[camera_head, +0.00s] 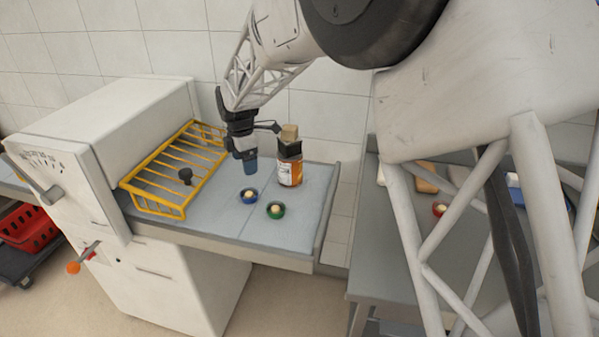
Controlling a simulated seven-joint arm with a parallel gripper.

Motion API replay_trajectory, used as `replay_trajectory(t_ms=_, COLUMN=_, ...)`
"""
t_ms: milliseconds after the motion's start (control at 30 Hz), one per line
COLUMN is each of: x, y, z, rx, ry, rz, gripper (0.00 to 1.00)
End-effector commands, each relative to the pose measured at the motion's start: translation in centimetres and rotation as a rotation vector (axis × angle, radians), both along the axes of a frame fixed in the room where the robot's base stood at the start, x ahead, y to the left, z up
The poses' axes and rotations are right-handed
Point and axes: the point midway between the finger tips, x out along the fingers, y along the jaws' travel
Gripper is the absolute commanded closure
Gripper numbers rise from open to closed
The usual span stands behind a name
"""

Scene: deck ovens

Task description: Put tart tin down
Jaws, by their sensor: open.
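Two small round tins sit on the grey worktop: a blue tin (249,197) with pale contents, and a green tin (275,211) just in front and to its right. Either could be the tart tin; I cannot tell which. My gripper (250,166) points down above and behind the blue tin, apart from it, close to the left of an amber bottle (290,173). Its jaws are open, though the fingers are small and hard to make out. I see nothing held in them. A red tin (439,209) stands on the right counter, partly behind my arm.
A yellow wire rack (166,205) lies on the left of the worktop, against the white oven (105,143), with a dark knob-like object (186,175) in it. The bottle has a dark top with a light brown block above. The worktop's right front is clear.

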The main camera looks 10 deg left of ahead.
Motion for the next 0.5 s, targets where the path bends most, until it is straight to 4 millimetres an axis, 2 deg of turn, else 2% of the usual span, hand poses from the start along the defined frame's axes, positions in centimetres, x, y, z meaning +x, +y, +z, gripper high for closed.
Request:
replay_trajectory(t_ms=333, x=0.0, y=-0.5, z=0.3, rx=0.001, ry=-0.001, rz=-0.015, gripper=0.17)
replay_trajectory(t_ms=500, x=0.0, y=-2.9, z=1.6, rx=0.006, ry=-0.008, rz=-0.089, gripper=0.17)
